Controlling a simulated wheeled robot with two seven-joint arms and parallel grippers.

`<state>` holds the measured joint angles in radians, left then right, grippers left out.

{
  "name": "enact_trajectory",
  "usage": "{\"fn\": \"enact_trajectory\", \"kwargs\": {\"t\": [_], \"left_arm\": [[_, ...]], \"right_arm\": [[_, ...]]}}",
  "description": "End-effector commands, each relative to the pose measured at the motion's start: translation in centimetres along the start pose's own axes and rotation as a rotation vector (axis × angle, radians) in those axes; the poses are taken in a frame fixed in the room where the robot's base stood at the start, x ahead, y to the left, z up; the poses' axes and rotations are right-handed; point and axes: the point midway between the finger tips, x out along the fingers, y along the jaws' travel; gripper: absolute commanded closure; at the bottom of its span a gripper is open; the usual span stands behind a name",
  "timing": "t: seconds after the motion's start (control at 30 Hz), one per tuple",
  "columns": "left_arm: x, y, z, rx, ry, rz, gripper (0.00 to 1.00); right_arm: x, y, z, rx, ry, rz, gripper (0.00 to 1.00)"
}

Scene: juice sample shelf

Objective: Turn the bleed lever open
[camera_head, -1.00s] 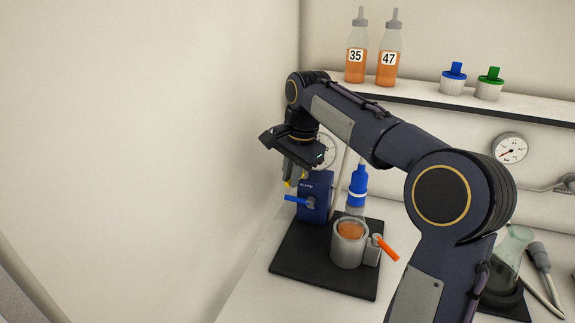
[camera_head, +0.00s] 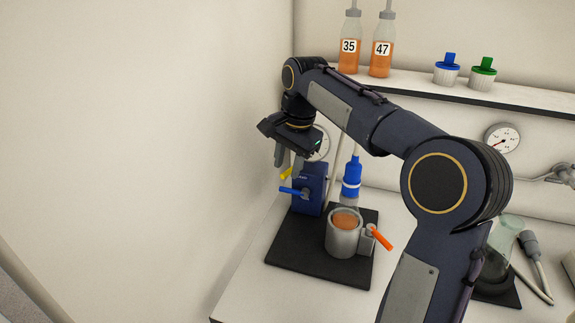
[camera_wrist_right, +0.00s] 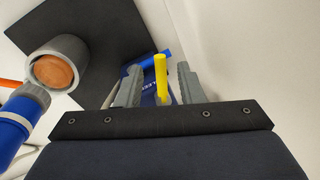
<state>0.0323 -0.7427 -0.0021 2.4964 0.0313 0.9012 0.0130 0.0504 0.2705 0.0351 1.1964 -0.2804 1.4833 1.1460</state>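The blue block (camera_head: 311,190) with white lettering stands on the black mat; it is partly visible in the right wrist view (camera_wrist_right: 148,97). A yellow lever (camera_head: 286,173) sticks out by the block's top, and a blue lever (camera_head: 290,191) is lower on its front. My right gripper (camera_head: 287,165) is at the yellow lever, pointing down. In the right wrist view its fingers (camera_wrist_right: 159,85) are apart, with the yellow lever (camera_wrist_right: 160,72) between them and a gap on each side. The blue lever lies just beyond. My left gripper is not in view.
A metal cup (camera_head: 343,239) of orange liquid with an orange lever (camera_head: 381,239) stands on the mat (camera_head: 300,264), right of the block. A blue-capped bottle (camera_head: 352,178) is behind it. A pale wall is close on the left. A shelf (camera_head: 500,94) holds bottles and caps.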

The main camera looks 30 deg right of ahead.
Motion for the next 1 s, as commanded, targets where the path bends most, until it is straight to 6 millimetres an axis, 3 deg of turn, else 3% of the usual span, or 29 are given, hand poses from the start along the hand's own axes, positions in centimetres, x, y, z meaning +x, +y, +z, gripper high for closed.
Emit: {"fn": "enact_trajectory", "kwargs": {"t": [0.2,0.4,1.0], "left_arm": [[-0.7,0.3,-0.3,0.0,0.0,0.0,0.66],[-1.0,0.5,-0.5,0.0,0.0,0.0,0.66],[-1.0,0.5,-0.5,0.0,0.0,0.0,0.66]], "right_arm": [[-4.1,-0.1,0.0,0.0,0.001,-0.004,0.66],[-6.4,0.0,0.0,0.0,0.001,-0.001,0.66],[-6.7,0.1,0.0,-0.001,0.0,0.0,0.66]]}}
